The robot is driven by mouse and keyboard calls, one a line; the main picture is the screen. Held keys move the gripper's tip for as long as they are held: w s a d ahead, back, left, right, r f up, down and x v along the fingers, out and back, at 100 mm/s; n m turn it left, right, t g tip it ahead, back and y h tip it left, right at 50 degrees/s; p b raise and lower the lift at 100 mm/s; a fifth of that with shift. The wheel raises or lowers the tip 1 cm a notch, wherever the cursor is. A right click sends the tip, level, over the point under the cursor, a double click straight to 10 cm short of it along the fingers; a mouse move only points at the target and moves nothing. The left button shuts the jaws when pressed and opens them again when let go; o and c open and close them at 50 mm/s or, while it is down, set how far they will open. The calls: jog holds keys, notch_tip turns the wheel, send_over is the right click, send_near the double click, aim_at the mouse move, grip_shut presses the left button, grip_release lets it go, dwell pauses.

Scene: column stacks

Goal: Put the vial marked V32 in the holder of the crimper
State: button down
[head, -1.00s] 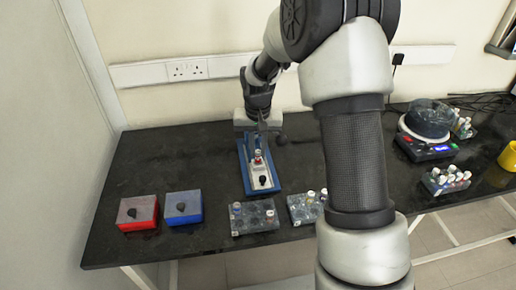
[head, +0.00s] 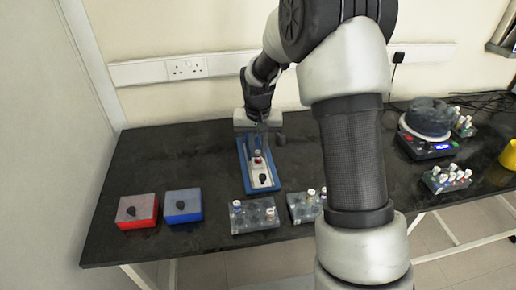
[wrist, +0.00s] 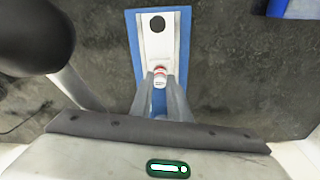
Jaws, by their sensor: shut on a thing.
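The crimper (head: 262,179) has a blue base, a pale plate and a black knob; it stands mid-table, and its plate also shows in the wrist view (wrist: 158,46). My gripper (wrist: 160,92) is over the crimper, with its fingers shut on a small vial (wrist: 160,74) with a white and red top. In the head view the vial (head: 257,155) shows as a small red and white spot at the crimper's plate. Its marking is too small to read. The fingers hide its lower part, so I cannot tell whether it is seated in the holder.
A red box (head: 137,211) and a blue box (head: 183,206) stand at the left. Two clear racks (head: 255,217) (head: 304,207) with vials are at the front edge. The table's left rear is clear.

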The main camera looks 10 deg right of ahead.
jog(key=shift+f, duration=0.15)
jog(key=shift+f+b, duration=0.35)
jog(key=shift+f, duration=0.05)
dwell(0.4)
jog(key=c, duration=1.3)
grip_release()
jog(key=shift+d, duration=0.15)
jog(key=shift+r, duration=0.15)
jog(key=shift+w+d+r+p, duration=0.1)
jog(key=shift+r+p, duration=1.95)
jog(key=shift+r, duration=0.95)
jog(key=shift+c, duration=0.4)
